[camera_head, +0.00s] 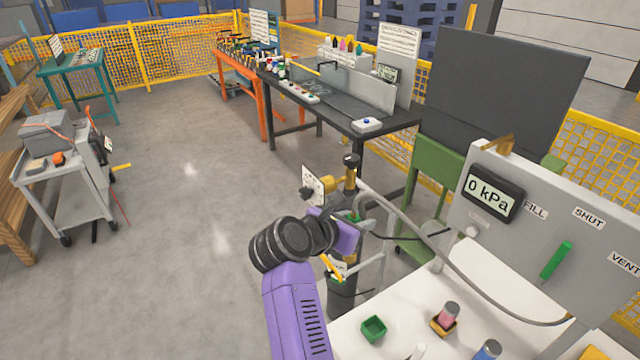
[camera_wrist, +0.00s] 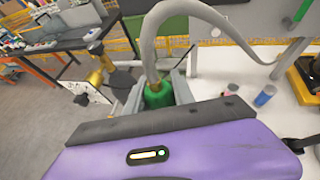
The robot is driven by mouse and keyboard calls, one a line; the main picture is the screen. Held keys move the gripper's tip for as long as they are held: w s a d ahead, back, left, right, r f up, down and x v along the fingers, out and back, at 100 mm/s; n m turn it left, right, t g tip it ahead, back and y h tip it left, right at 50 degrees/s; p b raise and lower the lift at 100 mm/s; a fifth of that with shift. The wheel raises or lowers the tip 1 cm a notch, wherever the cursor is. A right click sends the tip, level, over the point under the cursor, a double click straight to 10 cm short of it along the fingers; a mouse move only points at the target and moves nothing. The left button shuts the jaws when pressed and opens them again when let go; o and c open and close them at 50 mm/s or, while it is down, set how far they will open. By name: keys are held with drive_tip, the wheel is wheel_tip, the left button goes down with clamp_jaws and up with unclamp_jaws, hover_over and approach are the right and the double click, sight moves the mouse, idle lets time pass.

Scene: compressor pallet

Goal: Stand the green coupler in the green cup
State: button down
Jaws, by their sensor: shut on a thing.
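My gripper (camera_wrist: 160,92) is shut on the green coupler (camera_wrist: 157,95), which sits between its two grey fingers in the wrist view. A thick grey hose (camera_wrist: 148,45) rises from the coupler's top and bends over to the right. In the head view my gripper and the coupler are small and partly hidden behind my purple arm. The green cup (camera_head: 374,329) is a small square open cup on the white bench top at the bottom. It looks empty and lies below and right of my gripper, apart from it. I do not see the cup in the wrist view.
A yellow cup (camera_head: 437,329) with a pink-topped coupler (camera_head: 449,314) and a blue coupler (camera_head: 488,350) stand right of the green cup. A grey panel (camera_head: 600,250) with a "0 kPa" gauge (camera_head: 492,193) and green lever (camera_head: 556,260) rises behind. The hose (camera_head: 430,245) spans towards it.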

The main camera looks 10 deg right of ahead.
drive_tip(key=s+d+f, duration=0.2)
drive_tip(key=d+f, duration=0.2)
drive_tip(key=f, duration=0.4)
drive_tip(key=s+d+f+m+g+h, duration=0.1)
drive_tip(key=s+d+f, duration=0.2)
drive_tip(key=f, duration=0.5)
drive_tip(key=shift+s+d+f+m, duration=0.2)
drive_tip(key=shift+d+m, duration=0.1)
drive_tip(key=shift+d, duration=0.2)
drive_tip(key=shift+b, duration=0.35)
wheel_tip(320, 180, down, 10)
drive_tip(key=b, duration=0.8)
drive_tip(key=shift+b, duration=0.3)
drive_tip(key=shift+f+b, duration=0.5)
drive_tip(key=c, duration=1)
unclamp_jaws()
drive_tip(key=shift+a, duration=0.1)
